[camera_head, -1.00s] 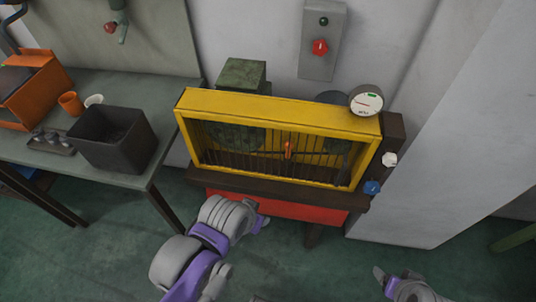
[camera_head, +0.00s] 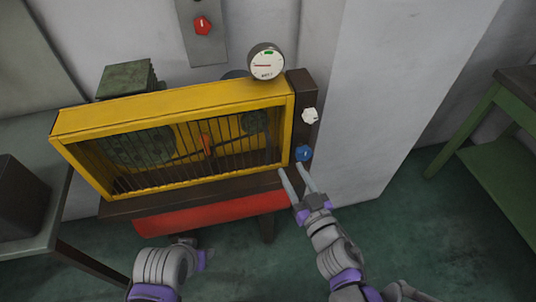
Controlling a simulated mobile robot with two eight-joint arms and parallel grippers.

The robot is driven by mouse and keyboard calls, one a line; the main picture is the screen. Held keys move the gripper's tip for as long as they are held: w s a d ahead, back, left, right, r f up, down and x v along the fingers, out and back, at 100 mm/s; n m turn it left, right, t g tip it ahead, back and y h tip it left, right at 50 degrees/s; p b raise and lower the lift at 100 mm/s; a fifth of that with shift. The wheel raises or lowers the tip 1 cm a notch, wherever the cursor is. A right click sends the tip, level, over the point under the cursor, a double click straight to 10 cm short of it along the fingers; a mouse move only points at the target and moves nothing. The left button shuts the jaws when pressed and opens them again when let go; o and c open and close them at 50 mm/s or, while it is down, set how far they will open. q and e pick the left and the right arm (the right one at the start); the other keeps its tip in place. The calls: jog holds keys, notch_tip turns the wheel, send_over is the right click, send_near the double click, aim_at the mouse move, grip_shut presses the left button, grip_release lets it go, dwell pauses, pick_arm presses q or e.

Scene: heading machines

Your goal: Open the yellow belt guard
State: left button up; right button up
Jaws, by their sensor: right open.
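The yellow belt guard (camera_head: 180,99) is a box-shaped frame with dark vertical bars across its front, standing on a dark bench over a red panel. It looks closed. A small orange handle (camera_head: 206,144) shows in the middle of the bars. Dark green round shapes show behind the bars. My right gripper (camera_head: 292,169) is open and empty, its fingers pointing up near the guard's lower right corner, just below the blue knob. I cannot tell if it touches anything. My left arm shows at the bottom, below the red panel; its gripper's fingers are hidden or too unclear to read.
A white knob (camera_head: 310,116) and a blue knob (camera_head: 304,153) sit on the dark post right of the guard. A round gauge (camera_head: 266,62) stands on top. A red button (camera_head: 202,25) is on the wall box. A green table (camera_head: 508,160) stands right; a grey table (camera_head: 40,215) stands left.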

aim_at(269, 149)
jog(key=shift+n+y, duration=0.4)
jog(key=shift+y, duration=0.2)
jog(key=x, duration=0.3)
jog(key=a+x, duration=0.1)
jog(key=x, duration=0.7)
jog(key=shift+s+a+f, duration=0.3)
jog(key=shift+s+f, duration=0.05)
jog(key=shift+s, duration=0.05)
grip_shut()
dwell(0.3)
